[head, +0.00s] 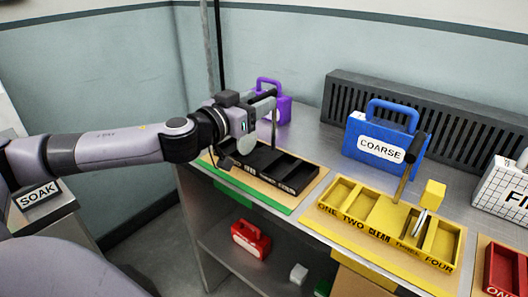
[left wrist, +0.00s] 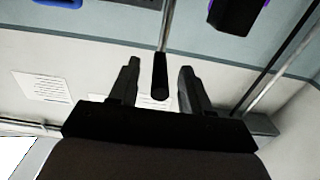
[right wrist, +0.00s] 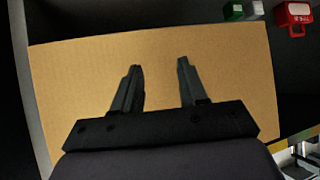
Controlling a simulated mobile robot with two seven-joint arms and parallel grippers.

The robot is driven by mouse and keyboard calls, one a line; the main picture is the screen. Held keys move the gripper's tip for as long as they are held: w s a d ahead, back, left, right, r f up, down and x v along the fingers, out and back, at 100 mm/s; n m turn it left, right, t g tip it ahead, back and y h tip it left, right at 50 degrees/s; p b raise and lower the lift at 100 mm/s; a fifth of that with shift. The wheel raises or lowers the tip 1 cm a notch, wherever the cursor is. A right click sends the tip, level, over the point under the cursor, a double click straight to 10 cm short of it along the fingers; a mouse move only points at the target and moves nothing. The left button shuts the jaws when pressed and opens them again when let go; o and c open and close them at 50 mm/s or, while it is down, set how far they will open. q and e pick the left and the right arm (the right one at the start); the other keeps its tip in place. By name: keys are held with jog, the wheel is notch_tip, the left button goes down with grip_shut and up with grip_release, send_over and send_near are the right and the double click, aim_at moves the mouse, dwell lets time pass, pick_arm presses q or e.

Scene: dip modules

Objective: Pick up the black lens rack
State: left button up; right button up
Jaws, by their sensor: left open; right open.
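The black lens rack (head: 283,170) is a black tray with several compartments on the left part of the metal bench, partly hidden by my left arm. A thin upright post rises from it. My left gripper (head: 268,98) is open at the top of this post. In the left wrist view a dark handle bar (left wrist: 160,76) lies between the open fingers of my left gripper (left wrist: 157,82), with a gap on both sides. My right gripper (right wrist: 159,75) is open and empty, in front of a cardboard surface (right wrist: 210,60); it is not in the head view.
A purple case (head: 284,110) stands behind the black rack. A yellow rack (head: 340,208) and a blue COARSE case (head: 357,157) stand to its right. A red case (head: 250,240) sits on the lower shelf. A dark slatted vent (head: 440,120) runs along the wall.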

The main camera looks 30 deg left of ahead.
aim_at(273, 92)
pick_arm(q)
jog(key=shift+w, duration=1.5)
grip_shut()
jog(key=shift+r, duration=0.1)
